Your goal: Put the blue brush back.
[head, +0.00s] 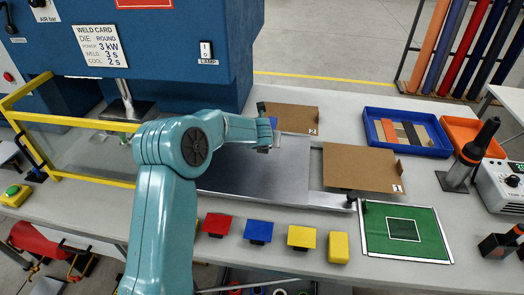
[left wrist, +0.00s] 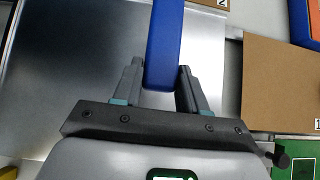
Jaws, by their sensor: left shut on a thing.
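My left gripper (left wrist: 160,85) is shut on a long blue piece (left wrist: 165,40), which I take to be the blue brush; only its smooth blue body shows between the fingers. In the head view my left gripper (head: 268,138) is over the metal plate (head: 240,175), near its far edge, and a bit of blue shows beside it. The brush's far end is cut off in the left wrist view, and its bristles are not seen. My right gripper is not in view.
A cardboard sheet (head: 362,168) marked 1 lies to the right; another (head: 292,116) marked 2 lies behind. Red (head: 216,224), blue (head: 258,230) and yellow (head: 301,237) blocks line the front edge. A blue tray (head: 375,128) and green mat (head: 425,222) are at right. The blue welder stands behind.

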